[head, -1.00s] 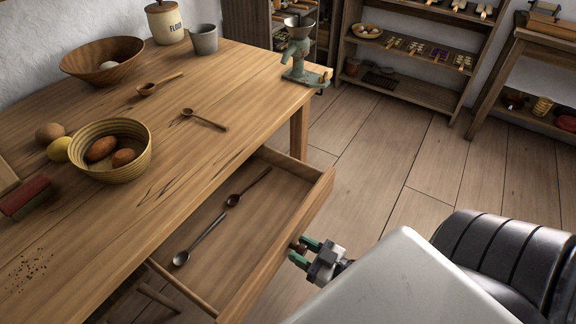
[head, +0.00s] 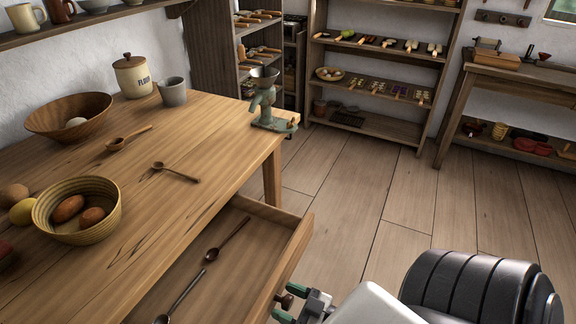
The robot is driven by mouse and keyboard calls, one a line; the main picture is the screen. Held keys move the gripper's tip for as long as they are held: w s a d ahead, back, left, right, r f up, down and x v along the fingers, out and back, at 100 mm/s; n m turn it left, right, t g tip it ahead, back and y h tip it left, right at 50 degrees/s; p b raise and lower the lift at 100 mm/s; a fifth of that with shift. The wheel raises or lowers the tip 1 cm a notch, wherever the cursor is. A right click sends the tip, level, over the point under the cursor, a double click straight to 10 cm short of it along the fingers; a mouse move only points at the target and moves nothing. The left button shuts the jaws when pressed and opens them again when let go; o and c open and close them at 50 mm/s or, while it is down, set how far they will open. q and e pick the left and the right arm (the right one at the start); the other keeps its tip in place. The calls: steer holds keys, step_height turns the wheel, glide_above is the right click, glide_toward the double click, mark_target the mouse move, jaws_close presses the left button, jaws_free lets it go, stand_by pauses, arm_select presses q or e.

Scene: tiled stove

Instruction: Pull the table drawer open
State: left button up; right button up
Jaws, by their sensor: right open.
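The table drawer (head: 205,296) stands pulled out from under the wooden table (head: 180,215), with two wooden spoons (head: 228,239) lying inside. Its dark round knob (head: 286,300) is on the front panel at the lower middle of the head view. My right gripper (head: 286,304) is at the knob, with its green-tipped fingers open on either side of it. I cannot tell whether the fingers touch the knob. My left gripper is not in view.
On the table are a basket with potatoes (head: 108,232), a wooden bowl (head: 45,120), a flour jar (head: 132,80), a grey cup (head: 173,96) and a green grinder (head: 266,105). Shelves (head: 385,60) stand at the back. The floor right of the drawer is clear.

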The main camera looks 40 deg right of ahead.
steer(key=v, duration=1)
steer(key=shift+s, duration=0.4)
steer(key=shift+d, duration=0.15)
steer(key=s+f+m+g+h+p, duration=0.1)
steer(key=s+f+g+h+p, duration=0.2)
steer(key=f, duration=0.6)
steer(key=s+f+m+g+h+p, duration=0.15)
steer(key=f+g, duration=0.25)
steer(key=f, duration=0.5)
steer(key=s+a+f+g+h+p, duration=0.1)
steer(key=s+a+f+g+p, duration=0.3)
steer(key=s+a+f+g, duration=0.3)
steer(key=s+f+n+g, duration=0.1)
steer(key=s+f+g, duration=0.1)
steer(key=s, duration=0.1)
steer(key=shift+s+h, duration=0.15)
steer(key=shift+h, duration=0.2)
